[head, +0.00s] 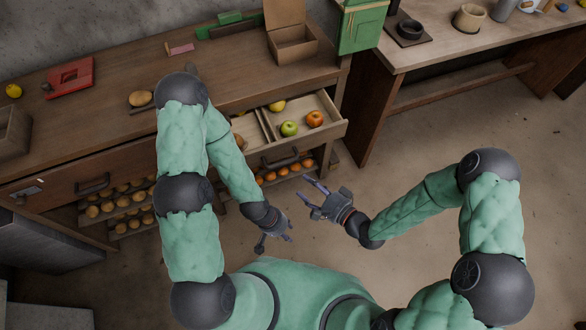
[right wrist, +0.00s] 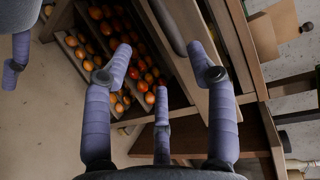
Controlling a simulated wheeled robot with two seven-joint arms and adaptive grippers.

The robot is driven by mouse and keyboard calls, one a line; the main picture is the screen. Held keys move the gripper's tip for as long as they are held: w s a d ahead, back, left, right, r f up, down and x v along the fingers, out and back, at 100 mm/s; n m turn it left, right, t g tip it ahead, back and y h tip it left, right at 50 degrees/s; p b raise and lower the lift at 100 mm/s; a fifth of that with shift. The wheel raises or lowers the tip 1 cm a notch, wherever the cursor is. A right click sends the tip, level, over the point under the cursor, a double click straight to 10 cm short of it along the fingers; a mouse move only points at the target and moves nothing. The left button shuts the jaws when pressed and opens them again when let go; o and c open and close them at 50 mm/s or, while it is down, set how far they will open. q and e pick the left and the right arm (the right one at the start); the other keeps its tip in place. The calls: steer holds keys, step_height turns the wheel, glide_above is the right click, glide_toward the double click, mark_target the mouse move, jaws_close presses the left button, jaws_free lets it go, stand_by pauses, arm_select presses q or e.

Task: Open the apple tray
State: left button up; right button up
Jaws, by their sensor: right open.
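A wooden drawer (head: 335,128), which I take for the apple tray, is pulled out from the long bench. It holds a green apple (head: 289,129), a red-orange apple (head: 315,119) and a yellow fruit (head: 277,106). A dark handle (head: 288,160) is on its front. My right gripper (head: 308,194) is open and empty, in front of and below the drawer front. In the right wrist view its fingers (right wrist: 160,65) are spread near the drawer front, apart from the handle as far as I can tell. My left gripper (head: 275,241) is empty, farther from the bench, fingers apart.
Racks of orange fruit (head: 285,172) sit below the drawer. A closed drawer with a handle (head: 93,184) is at left, above racks of brown round items (head: 120,205). Floor is free at right.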

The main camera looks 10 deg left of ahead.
steer(key=b+x, duration=0.3)
steer(key=x, duration=0.7)
steer(key=shift+a, duration=0.3)
steer(key=shift+w+f, duration=0.1)
steer(key=shift+w, duration=0.05)
